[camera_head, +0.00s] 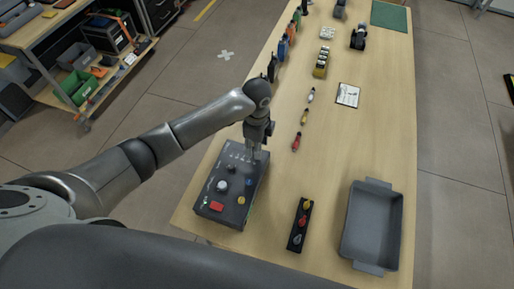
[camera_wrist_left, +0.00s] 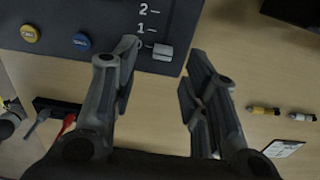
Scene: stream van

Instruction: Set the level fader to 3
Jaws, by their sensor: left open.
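A dark control panel (camera_head: 218,175) lies at the near left of the table. Its level fader knob (camera_wrist_left: 163,52), a small grey block, shows in the left wrist view at the panel's edge, below the mark 1. My left gripper (camera_head: 256,154) is over the far right part of the panel, pointing down. Its fingers are open, one on each side of the knob in the left wrist view, with gaps visible. In the head view the gripper hides the fader. My right gripper is not in view.
The panel also has a white knob (camera_head: 222,186), a red button (camera_head: 216,206), a yellow button (camera_wrist_left: 30,33) and a blue button (camera_wrist_left: 82,41). Table space between is clear.

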